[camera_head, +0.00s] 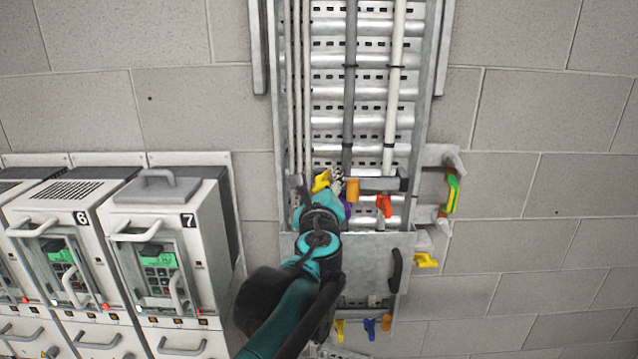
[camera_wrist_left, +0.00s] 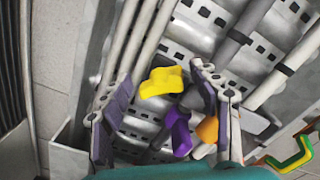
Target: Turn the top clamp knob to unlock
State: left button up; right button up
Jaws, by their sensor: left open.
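A row of coloured clamp knobs sits across the cable tray; I cannot tell which one is the top clamp knob. The yellow knob (camera_head: 321,181) is at the left of the row, with a purple knob (camera_head: 346,207), an orange knob (camera_head: 352,190) and a red knob (camera_head: 384,205) to its right. My left gripper (camera_head: 319,184) is open at the yellow knob. In the left wrist view the fingers (camera_wrist_left: 161,78) stand either side of the yellow knob (camera_wrist_left: 163,82), with visible gaps. The purple knob (camera_wrist_left: 178,132) and orange knob (camera_wrist_left: 207,129) are nearer the right finger. My right gripper is not in view.
A metal cover plate (camera_head: 365,262) with a black handle (camera_head: 395,270) is below the row. A green-yellow handle (camera_head: 452,194) and another yellow knob (camera_head: 426,261) are at the right. Drive units (camera_head: 160,215) stand at the left. Pipes (camera_head: 350,80) run up the tray.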

pick_arm(q)
jog(key=shift+c, duration=0.4)
jog(key=shift+d, duration=0.1)
jog(key=c, duration=1)
jog(key=n, duration=0.1)
jog(key=n+b, duration=0.1)
jog(key=n, duration=0.3)
jog(key=shift+f, duration=0.25)
jog(key=n, duration=0.2)
jog(key=n+b, duration=0.1)
jog(key=n, duration=0.2)
jog(key=shift+s+a+f, duration=0.1)
jog(key=shift+a+f, duration=0.05)
jog(key=shift+a, duration=0.05)
